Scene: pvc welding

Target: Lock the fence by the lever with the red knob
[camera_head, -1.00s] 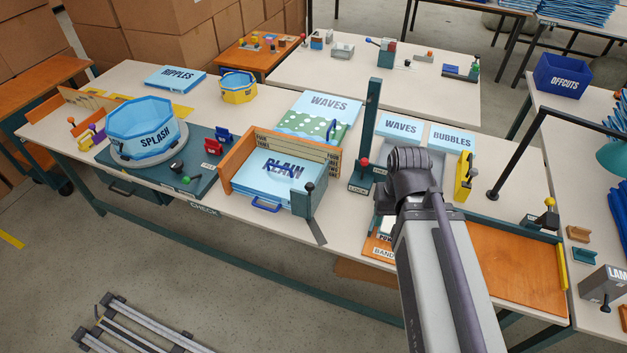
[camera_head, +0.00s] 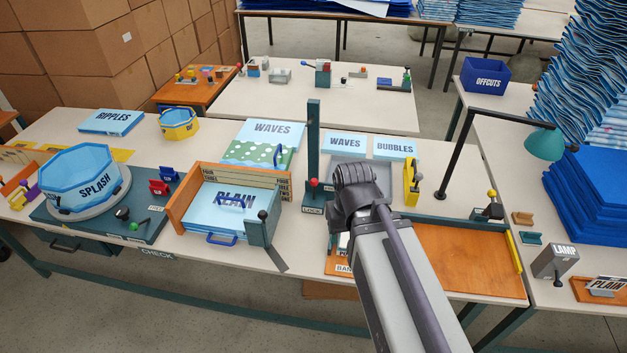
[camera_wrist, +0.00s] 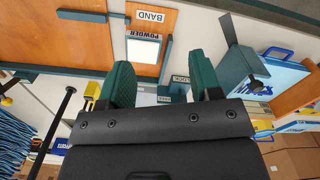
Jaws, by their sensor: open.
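A lever with a red knob (camera_head: 314,183) stands at the foot of a tall green post (camera_head: 313,130), by a label partly readable as LOCK. An orange fence board with stacked number labels (camera_head: 240,178) stands behind the blue PLAIN sheets (camera_head: 232,203); I cannot tell whether this is the fence the lever locks. A green bar (camera_head: 450,221) runs along the orange board at the right. My wrist is just right of the post, its fingers hidden in the head view. In the wrist view my gripper (camera_wrist: 162,78) is open, its green fingers apart and nothing visibly held.
A green block with a black-knobbed lever (camera_head: 262,228) stands by the PLAIN sheets. A black lamp arm (camera_head: 456,150) rises behind. The POWDER box (camera_wrist: 143,48) shows in the wrist view.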

